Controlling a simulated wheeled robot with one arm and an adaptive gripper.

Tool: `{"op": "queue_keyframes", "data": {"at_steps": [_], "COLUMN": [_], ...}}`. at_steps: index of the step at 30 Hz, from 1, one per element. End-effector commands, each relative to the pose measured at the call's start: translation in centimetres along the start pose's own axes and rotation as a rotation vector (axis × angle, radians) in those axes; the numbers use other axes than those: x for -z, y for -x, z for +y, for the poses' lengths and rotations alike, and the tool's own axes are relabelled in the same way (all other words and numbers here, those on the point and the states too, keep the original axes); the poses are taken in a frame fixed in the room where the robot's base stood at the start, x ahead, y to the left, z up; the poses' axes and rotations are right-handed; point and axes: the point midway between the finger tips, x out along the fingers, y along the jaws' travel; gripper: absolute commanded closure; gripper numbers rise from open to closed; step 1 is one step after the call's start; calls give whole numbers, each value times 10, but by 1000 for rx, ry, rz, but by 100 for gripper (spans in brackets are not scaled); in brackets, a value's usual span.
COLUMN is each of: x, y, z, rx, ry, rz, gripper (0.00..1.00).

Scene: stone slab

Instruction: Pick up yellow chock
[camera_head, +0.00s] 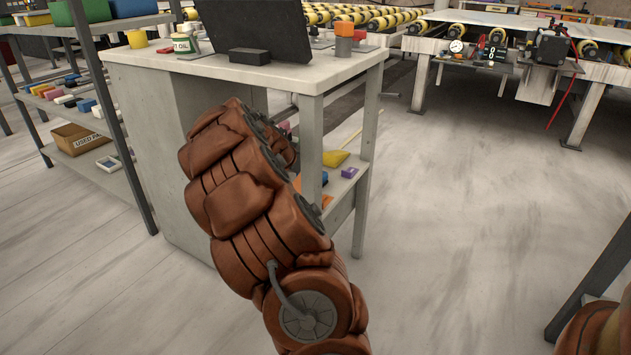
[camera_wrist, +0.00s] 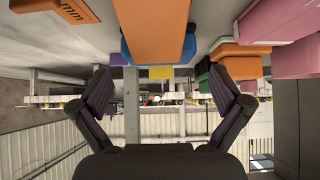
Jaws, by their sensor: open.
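A yellow wedge-shaped chock (camera_head: 335,158) lies on the lower shelf of the grey bench in the head view. In the wrist view, which appears upside down, a small yellow patch (camera_wrist: 161,72) shows beyond an orange block; I cannot tell whether it is the chock. My gripper (camera_wrist: 160,78) is open, with its two dark fingers spread wide and nothing between them. In the head view my arm reaches under the benchtop, and the gripper is hidden behind the arm and bench.
The bench (camera_head: 325,78) has a top and legs close around my arm. An orange block (camera_wrist: 158,28), a blue piece (camera_wrist: 126,50) and pink blocks (camera_wrist: 258,22) crowd the wrist view. Open floor (camera_head: 470,230) lies to the right.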

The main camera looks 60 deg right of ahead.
Motion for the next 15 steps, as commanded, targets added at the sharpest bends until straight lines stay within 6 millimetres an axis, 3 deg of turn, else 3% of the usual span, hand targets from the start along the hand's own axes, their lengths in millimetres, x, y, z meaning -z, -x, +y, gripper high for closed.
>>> {"op": "queue_keyframes", "data": {"at_steps": [8, 15], "x": [1, 2], "y": [-23, -56], "z": [3, 0], "rx": [-5, -4], "ry": [-3, 0], "rz": [0, -2], "gripper": [0, 0]}}
